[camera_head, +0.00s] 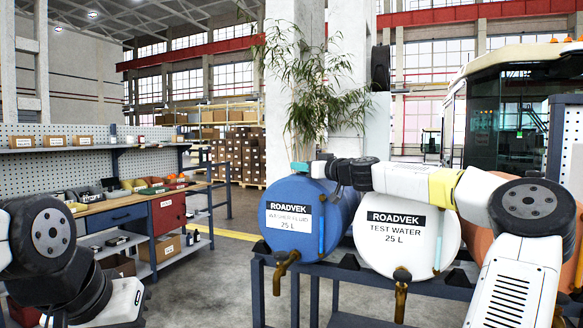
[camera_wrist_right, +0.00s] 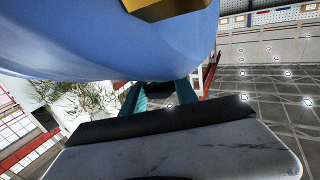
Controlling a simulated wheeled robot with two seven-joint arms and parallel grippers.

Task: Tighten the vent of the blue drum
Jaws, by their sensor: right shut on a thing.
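The blue drum (camera_head: 277,194), labelled "ROADVEK washer fluid 25 L", lies on its side on a dark rack, with a brass tap (camera_head: 284,268) low on its front. My right arm reaches across from the right, and my right gripper (camera_head: 301,167) is at the top of the blue drum. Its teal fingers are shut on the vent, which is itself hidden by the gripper. In the right wrist view the drum (camera_wrist_right: 110,45) fills the upper part, close to the gripper (camera_wrist_right: 162,96). My left arm shows at the lower left; its gripper is out of the picture.
A white drum (camera_head: 385,243) labelled "test water" stands to the right, under my right arm. An orange drum (camera_head: 480,240) is beyond it, partly hidden. The dark rack (camera_head: 335,270) carries the drums. A workbench (camera_head: 112,203) with small bins stands left; floor between is clear.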

